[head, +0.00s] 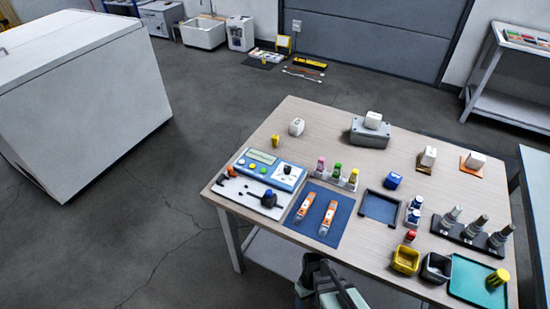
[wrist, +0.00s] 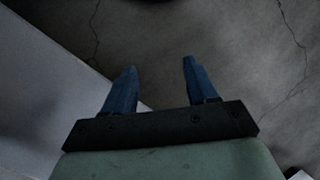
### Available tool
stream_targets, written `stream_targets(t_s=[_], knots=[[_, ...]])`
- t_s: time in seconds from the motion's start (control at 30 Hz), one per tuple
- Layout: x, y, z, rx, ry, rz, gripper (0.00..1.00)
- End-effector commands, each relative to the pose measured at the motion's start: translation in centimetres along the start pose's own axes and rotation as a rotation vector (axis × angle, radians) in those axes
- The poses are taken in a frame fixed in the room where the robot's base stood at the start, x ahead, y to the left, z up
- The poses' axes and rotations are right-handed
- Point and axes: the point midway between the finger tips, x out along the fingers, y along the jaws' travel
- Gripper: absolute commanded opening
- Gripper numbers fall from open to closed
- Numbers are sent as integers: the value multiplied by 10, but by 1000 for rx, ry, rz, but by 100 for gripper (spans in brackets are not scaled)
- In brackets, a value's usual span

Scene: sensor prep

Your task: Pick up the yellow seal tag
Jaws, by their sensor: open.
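A small upright yellow piece (head: 275,141), which looks like the seal tag, stands on the wooden table (head: 330,125) near its far left edge. It is too small for me to make out its details. My gripper (wrist: 159,68) shows in the wrist view with its two blue fingers apart and nothing between them. Only grey floor and a pale surface at the left lie beyond the fingers there; no tag shows in that view. In the head view, part of my arm shows at the bottom edge, in front of the table and away from the yellow piece.
A white block (head: 296,127) stands right of the yellow piece. A blue instrument (head: 270,170) sits nearer the front edge. A blue mat (head: 318,213) holds two orange-white tools. A yellow bin (head: 405,259) and teal tray (head: 470,280) lie at the right. The table's back middle has bare room.

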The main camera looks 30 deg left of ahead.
Motion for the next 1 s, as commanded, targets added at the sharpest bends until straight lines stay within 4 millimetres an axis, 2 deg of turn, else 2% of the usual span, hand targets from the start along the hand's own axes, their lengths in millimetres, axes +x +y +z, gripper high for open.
stream_targets(t_s=[0.03,0.17,0.37,0.67,0.77,0.9,1.0], knots=[[-3,-10,-12,-44,7,8,57],[-10,-39,-37,-153,25,25,57],[-23,-93,-74,-335,53,52,57],[-58,-194,-123,-620,97,93,57],[-74,-234,-138,-708,121,109,57],[-108,-289,-166,-762,191,136,57],[-139,-315,-189,-719,270,151,57]])
